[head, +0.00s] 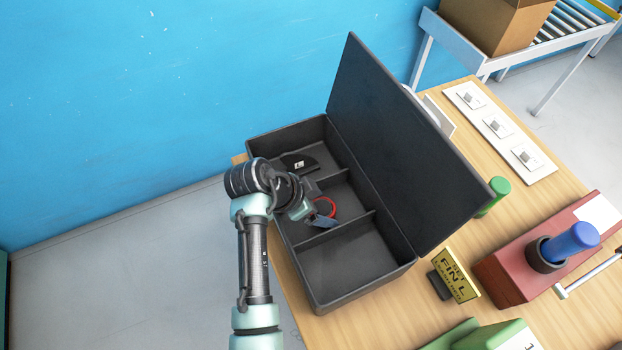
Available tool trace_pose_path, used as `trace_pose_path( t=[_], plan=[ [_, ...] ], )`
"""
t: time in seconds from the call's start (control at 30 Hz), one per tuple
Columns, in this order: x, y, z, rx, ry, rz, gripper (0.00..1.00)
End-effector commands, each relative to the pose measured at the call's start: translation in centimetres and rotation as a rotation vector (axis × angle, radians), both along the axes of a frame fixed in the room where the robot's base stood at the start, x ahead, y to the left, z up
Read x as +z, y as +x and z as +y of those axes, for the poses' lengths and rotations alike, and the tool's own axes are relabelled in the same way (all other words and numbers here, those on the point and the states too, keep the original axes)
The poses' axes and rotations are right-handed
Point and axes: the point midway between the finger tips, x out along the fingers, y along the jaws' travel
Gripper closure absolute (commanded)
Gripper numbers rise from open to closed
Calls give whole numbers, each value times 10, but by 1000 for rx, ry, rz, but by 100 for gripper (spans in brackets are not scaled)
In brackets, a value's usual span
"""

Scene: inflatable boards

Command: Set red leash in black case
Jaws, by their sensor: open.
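The black case (378,292) stands open on the table, its tall lid (400,140) raised along its right side. Dividers split it into three compartments. The red leash (333,207) shows as a small red loop at the middle compartment, right beside the fingers of my gripper (322,213). My gripper is open and reaches in over the middle compartment from the left. It hides part of the leash, so I cannot tell whether they touch or whether the leash rests on the floor. A black piece with a white label (299,163) lies in the far compartment. The near compartment is empty.
The wooden table (460,325) holds a yellow "FIN L" sign (455,275), a red block with a blue cylinder (570,242), green objects (490,335) and a white switch panel (498,125). A cardboard box (495,22) sits on a roller conveyor behind. The raised lid blocks the case's right side.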

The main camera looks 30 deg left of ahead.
Motion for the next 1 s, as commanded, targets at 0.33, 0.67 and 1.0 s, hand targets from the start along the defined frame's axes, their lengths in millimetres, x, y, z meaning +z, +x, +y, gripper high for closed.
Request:
trace_pose_path(
  t=[0.33, 0.67, 1.0],
  plan=[
    [59, -28, 25, 5, 3, -5, 15],
    [95, -48, 39, 2, 0, -1, 15],
    [102, -44, 39, 12, 12, -13, 15]
  ],
)
